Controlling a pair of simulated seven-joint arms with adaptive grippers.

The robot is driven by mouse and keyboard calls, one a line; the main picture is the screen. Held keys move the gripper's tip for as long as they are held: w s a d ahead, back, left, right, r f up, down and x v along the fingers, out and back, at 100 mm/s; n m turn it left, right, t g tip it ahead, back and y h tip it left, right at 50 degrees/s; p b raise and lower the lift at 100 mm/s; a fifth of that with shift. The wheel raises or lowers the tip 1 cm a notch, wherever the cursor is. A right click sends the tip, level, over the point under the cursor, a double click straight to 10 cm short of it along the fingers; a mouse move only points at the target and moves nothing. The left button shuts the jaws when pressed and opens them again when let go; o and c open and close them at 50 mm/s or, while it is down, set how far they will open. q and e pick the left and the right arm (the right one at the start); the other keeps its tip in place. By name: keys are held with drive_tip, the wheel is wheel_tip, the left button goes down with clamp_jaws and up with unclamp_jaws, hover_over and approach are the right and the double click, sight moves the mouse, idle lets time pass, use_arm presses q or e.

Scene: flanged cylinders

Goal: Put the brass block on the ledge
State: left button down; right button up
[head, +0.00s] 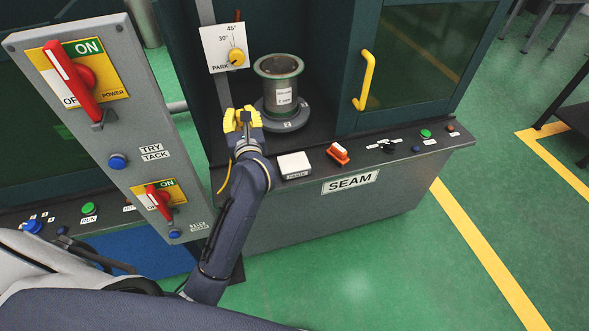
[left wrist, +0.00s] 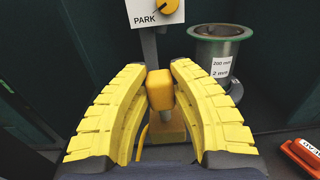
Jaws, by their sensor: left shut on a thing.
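My left gripper (head: 243,115) is shut at the left of the SEAM machine's opening. In the left wrist view, its yellow fingers (left wrist: 161,72) close on a yellow upright grip (left wrist: 161,90). A brass-coloured block (left wrist: 172,130) shows just below the grip, apparently its lower part. My gripper hides the block in the head view. A yellow cable hangs beside the gripper. The dark ledge (head: 408,153) runs along the machine's front. I cannot tell whether the block touches a surface. My right gripper is not in view.
A flanged cylinder (head: 283,92) stands upright on a round base, right of my left gripper. A PARK dial plate (head: 224,47) is above the gripper. A white box (head: 293,166) and red switch (head: 338,153) sit on the front. A TRY TACK panel (head: 110,125) stands left.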

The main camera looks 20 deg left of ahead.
use_arm(q)
drive_tip(key=shift+s+r, duration=0.55)
drive_tip(key=shift+r, duration=0.25)
wheel_tip(320, 180, down, 20)
drive_tip(key=shift+s+a+f, duration=0.1)
drive_tip(key=c, duration=1.2)
unclamp_jaws()
drive_tip(key=shift+s, duration=0.1)
